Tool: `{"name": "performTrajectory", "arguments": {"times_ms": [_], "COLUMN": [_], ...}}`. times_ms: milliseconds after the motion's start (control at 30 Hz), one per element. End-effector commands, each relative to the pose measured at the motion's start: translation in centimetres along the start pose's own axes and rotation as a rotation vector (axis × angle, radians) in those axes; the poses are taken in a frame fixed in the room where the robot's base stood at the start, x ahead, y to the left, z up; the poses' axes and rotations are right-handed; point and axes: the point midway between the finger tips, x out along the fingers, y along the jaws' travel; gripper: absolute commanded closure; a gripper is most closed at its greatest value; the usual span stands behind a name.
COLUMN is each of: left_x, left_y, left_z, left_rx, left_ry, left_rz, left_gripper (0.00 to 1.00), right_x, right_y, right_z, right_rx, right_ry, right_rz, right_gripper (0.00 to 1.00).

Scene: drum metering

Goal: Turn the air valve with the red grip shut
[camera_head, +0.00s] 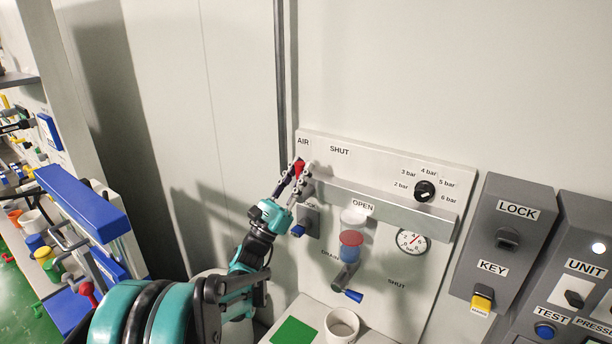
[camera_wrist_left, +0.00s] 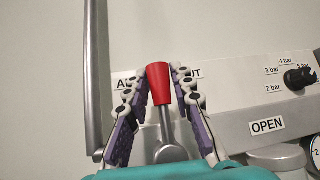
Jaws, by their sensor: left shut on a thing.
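The air valve's red grip (camera_head: 299,167) is at the left end of the light metering panel, just below the AIR label and left of the upper SHUT label. It also shows in the wrist view (camera_wrist_left: 159,83), standing upright on a grey metal lever (camera_wrist_left: 167,125). My left gripper (camera_head: 300,170) is shut on the red grip, with one finger on each side of it. In the wrist view the gripper (camera_wrist_left: 160,80) partly covers the AIR and SHUT labels. The valve's pivot is hidden in the head view. My right gripper is out of view.
A grey rail (camera_head: 385,204) crosses the panel, with an OPEN label (camera_head: 362,206). Right of it are a black pressure knob (camera_head: 424,191) and a gauge (camera_head: 411,241). Below hang a red and blue filter bowl (camera_head: 349,247) and a blue-handled drain valve (camera_head: 353,296). A white cup (camera_head: 341,325) stands underneath.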

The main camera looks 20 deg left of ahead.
Motion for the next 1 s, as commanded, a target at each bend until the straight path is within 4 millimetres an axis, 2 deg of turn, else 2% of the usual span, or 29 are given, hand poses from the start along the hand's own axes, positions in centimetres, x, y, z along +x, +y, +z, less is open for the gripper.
{"name": "performTrajectory", "arguments": {"times_ms": [500, 533, 600, 900, 1000], "left_x": [-0.07, -0.07, -0.07, -0.11, -0.7], "left_y": [0.24, 0.24, 0.24, 0.23, 0.28], "left_z": [0.01, 0.01, 0.01, 0.01, 0.0], "left_rx": [-0.013, -0.013, -0.013, -0.012, -0.012], "left_ry": [-0.002, -0.002, -0.003, -0.003, -0.003], "left_rz": [0.015, 0.015, 0.015, 0.014, 0.015], "left_gripper": [1.0, 0.74, 0.56, 0.55, 0.55], "right_x": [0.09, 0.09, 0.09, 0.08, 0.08], "right_y": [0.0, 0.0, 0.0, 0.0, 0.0], "right_z": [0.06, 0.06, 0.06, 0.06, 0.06], "right_rx": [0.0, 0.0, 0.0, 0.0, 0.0], "right_ry": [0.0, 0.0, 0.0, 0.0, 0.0], "right_rz": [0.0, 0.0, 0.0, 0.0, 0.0], "right_gripper": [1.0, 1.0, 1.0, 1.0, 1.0]}}
